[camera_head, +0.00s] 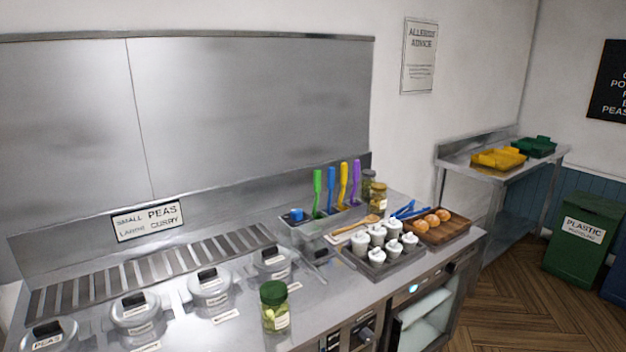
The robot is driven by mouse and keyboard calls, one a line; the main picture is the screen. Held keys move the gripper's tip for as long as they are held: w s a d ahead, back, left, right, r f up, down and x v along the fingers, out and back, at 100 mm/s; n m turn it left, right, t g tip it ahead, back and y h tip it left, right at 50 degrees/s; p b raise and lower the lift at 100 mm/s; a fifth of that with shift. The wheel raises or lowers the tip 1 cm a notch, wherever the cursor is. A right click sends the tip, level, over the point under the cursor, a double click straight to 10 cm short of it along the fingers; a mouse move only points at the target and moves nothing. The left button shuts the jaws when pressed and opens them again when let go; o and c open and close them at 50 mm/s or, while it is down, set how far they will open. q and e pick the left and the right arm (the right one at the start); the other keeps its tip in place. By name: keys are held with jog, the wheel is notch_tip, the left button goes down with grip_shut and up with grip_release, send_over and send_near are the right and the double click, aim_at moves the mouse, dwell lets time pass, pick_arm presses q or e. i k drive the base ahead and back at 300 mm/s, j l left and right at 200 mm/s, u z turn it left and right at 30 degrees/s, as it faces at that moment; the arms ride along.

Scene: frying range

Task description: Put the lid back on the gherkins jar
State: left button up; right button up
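A glass jar with pale green contents and a white label (276,319) stands upright near the front edge of the steel counter. It looks like the gherkins jar, but its label is too small to read. A dark green lid (273,292) sits on top of its mouth; I cannot tell whether it is fully seated. Neither of my grippers is in view.
Several lidded containers (209,289) stand left of the jar. To its right are a tray of white pots (378,272), a wooden tray of buns (446,233), coloured-handled utensils (331,188) and other jars (378,197).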

aim_at(276, 320)
jog(key=u, duration=0.4)
jog(key=l+u, duration=0.3)
jog(key=u, duration=0.15)
jog(key=i+l+u, duration=0.1)
jog(key=l+u, duration=0.6)
jog(key=u, duration=0.15)
jog(key=k+l+u, duration=0.1)
jog(key=l+u, duration=0.2)
jog(key=u, duration=0.15)
jog(key=k+l, duration=0.15)
jog(key=l, duration=0.3)
jog(key=k+l+u, duration=0.1)
jog(key=l, duration=0.3)
jog(key=k+l+u, duration=0.1)
jog(key=k+l, duration=0.15)
jog(key=l, duration=0.15)
jog(key=k+l, duration=0.2)
jog(key=l, duration=0.2)
